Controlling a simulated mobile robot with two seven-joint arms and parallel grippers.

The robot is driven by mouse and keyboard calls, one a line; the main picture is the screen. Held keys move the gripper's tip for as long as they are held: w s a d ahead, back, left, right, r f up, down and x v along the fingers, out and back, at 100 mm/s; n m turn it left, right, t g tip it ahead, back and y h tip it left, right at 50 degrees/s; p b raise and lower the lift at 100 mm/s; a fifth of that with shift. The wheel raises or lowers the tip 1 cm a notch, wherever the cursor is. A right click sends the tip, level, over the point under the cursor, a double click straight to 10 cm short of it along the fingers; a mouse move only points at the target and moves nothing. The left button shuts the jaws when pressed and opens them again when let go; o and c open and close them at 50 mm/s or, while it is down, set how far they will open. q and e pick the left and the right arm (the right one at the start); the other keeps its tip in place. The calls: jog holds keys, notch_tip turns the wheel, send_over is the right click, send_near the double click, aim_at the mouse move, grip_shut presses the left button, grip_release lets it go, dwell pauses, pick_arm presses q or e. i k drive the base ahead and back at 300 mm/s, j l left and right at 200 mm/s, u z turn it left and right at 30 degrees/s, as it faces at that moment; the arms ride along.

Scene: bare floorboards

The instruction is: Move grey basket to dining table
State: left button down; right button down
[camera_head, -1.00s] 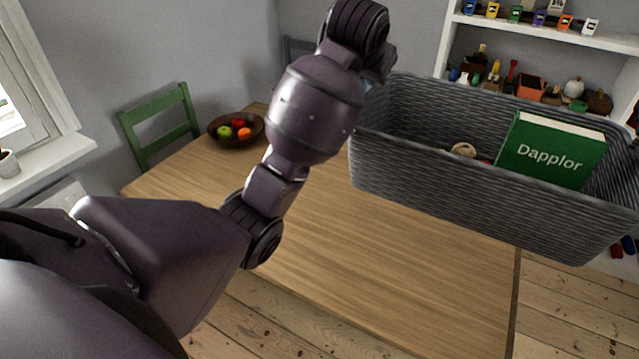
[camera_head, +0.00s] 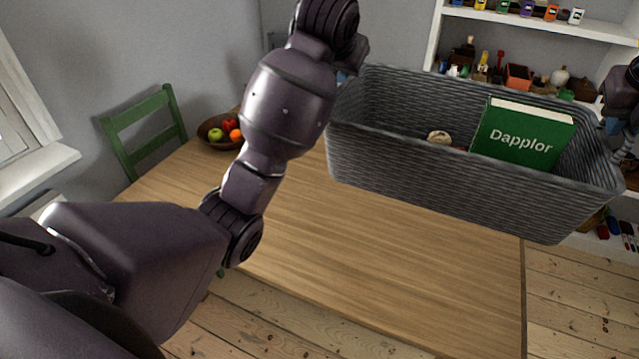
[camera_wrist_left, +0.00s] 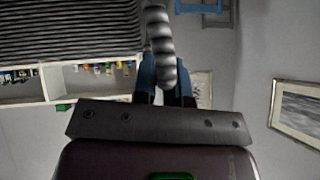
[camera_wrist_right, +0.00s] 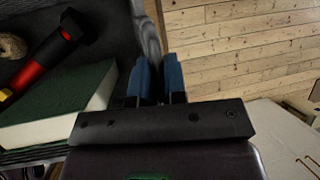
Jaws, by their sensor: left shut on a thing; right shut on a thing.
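The grey basket (camera_head: 440,195) is a woven rectangular bin, held up over the far right part of the wooden dining table (camera_head: 390,265); its right end reaches past the table's right edge. Inside are a green book marked "Dapplor" (camera_head: 520,137) and a round tan item (camera_head: 438,137). My left gripper is at the basket's left end, mostly hidden in the head view; in the left wrist view its blue fingers (camera_wrist_left: 166,85) are shut on the rim. My right gripper (camera_head: 622,145) is at the right end; its fingers (camera_wrist_right: 157,78) also pinch the rim.
A brown fruit bowl (camera_head: 222,130) stands on the table's far left part. A green chair (camera_head: 150,128) is beyond it. White shelves (camera_head: 590,35) with small items stand behind the basket. The table's front and middle are clear.

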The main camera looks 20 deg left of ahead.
aim_at(333, 186)
jog(key=j, duration=0.8)
jog(key=k+j, duration=0.15)
jog(key=j, duration=0.65)
